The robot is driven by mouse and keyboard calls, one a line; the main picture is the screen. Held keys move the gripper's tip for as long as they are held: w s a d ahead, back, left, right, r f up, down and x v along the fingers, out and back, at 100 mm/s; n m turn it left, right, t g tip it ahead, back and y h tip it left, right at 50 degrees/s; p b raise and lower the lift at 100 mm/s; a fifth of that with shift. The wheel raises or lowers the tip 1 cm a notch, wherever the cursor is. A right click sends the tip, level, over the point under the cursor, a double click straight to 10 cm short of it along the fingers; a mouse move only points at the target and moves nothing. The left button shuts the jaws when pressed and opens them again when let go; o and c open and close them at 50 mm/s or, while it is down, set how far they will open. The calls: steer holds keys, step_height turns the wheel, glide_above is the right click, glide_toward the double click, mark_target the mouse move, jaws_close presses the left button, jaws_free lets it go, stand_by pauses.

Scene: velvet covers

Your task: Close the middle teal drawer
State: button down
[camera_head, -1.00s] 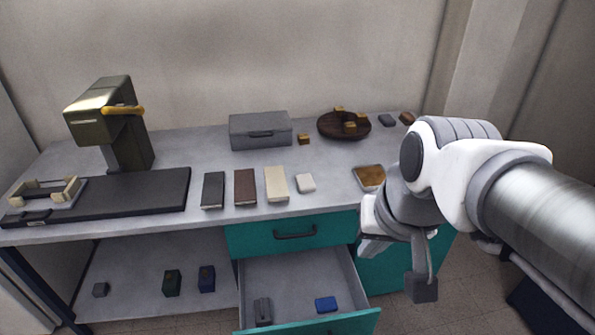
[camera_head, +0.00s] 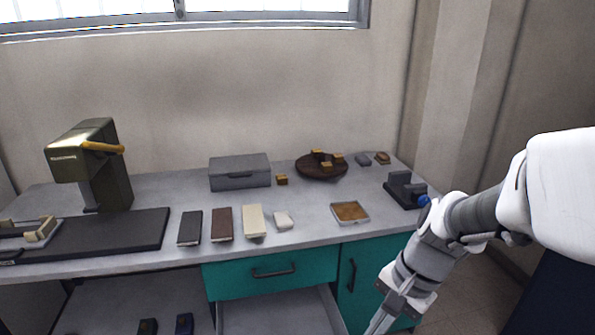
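The middle teal drawer (camera_head: 276,314) is pulled open below a shut top teal drawer (camera_head: 235,281) with a dark bar handle. Only the back part of its grey inside shows at the bottom of the head view; its teal front is below the picture. My gripper (camera_head: 381,318) points downward at the lower right, to the right of the open drawer and in front of the teal cabinet door. Its fingertips run off the bottom edge, so its opening and any contact with the drawer cannot be seen.
The teal door (camera_head: 352,262) has a vertical handle. The grey worktop (camera_head: 310,225) holds a grey box (camera_head: 240,172), books (camera_head: 222,224), a round wooden tray (camera_head: 306,172), a press (camera_head: 95,165) and a dark device (camera_head: 404,188) near my arm. An open shelf (camera_head: 100,300) is left of the drawers.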

steer(key=w+a+f+m+t+y+b, duration=0.25)
steer(key=f+m+y+b, duration=0.2)
steer(key=f+m, duration=0.85)
steer(key=w+a+f+m+t+y+b, duration=0.1)
steer(key=a+f+m+t+y+b, duration=0.25)
steer(key=f+m, duration=1)
steer(key=w+f+m+t+y+b, duration=0.2)
steer(key=f+m+t+y+b, duration=0.3)
steer(key=f, duration=1.5)
steer(key=shift+m+g+h, duration=0.6)
steer(key=shift+m+g, duration=0.15)
steer(key=shift+g, duration=0.05)
steer(key=shift+w+d+b+x, duration=0.3)
steer(key=shift+b+x, duration=0.4)
steer(key=shift+x, duration=1.45)
steer(key=shift+w+d+b+x, duration=0.15)
steer(key=shift+w+b+x, duration=0.45)
steer(key=shift+x, duration=1.6)
steer(key=shift+w+d+b+x, duration=0.25)
steer(key=shift+b+x, duration=0.6)
steer(key=shift+x, duration=1.3)
steer(key=shift+w, duration=0.15)
